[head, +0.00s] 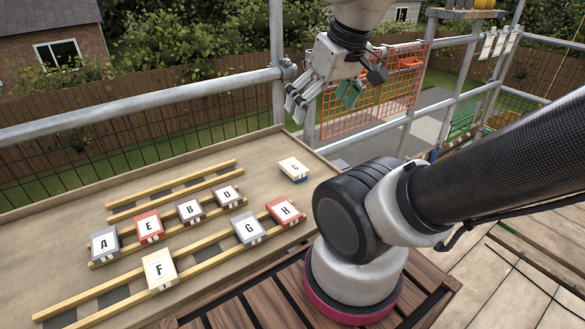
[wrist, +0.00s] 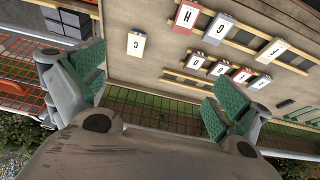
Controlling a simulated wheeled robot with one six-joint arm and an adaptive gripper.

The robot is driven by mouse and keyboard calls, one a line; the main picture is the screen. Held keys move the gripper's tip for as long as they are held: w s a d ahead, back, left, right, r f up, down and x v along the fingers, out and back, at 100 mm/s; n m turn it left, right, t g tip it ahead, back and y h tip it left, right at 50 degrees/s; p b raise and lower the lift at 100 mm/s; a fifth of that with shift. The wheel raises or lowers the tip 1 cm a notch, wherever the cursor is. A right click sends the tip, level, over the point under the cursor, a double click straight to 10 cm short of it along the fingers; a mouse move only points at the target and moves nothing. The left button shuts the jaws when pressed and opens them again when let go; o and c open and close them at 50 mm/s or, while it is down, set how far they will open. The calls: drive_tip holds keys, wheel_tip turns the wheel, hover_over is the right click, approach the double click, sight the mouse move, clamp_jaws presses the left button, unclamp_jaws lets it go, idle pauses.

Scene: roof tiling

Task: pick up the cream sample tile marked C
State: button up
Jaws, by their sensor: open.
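The cream tile marked C (head: 293,168) lies apart from the other tiles, near the right edge of the board. A bit of blue shows under its near edge. It also shows in the wrist view (wrist: 136,44), upside down, between my fingers and farther off. My gripper (head: 322,100) is raised well above the board, beyond its far right corner. In the wrist view my gripper (wrist: 155,95) is open, with green finger pads wide apart and nothing between them.
Wooden battens (head: 185,256) on the board (head: 60,220) hold several lettered tiles, such as the cream F tile (head: 159,270) and the red H tile (head: 285,211). A metal guard rail (head: 140,104) and orange mesh (head: 372,90) stand behind. The board around tile C is clear.

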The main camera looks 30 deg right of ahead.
drive_tip(key=n+g, duration=0.4)
drive_tip(key=n, duration=1.1)
hover_over(294, 166)
drive_tip(key=f, duration=1.3)
drive_tip(key=s+f, duration=0.1)
drive_tip(key=f, duration=0.5)
drive_tip(key=shift+f, duration=0.3)
drive_tip(key=n, duration=0.2)
drive_tip(key=shift+w+n, duration=0.3)
drive_tip(key=shift+f, duration=0.3)
drive_tip(key=f, duration=0.7)
drive_tip(key=shift+w+f, duration=0.15)
drive_tip(key=shift+w, duration=0.05)
drive_tip(key=c, duration=1.1)
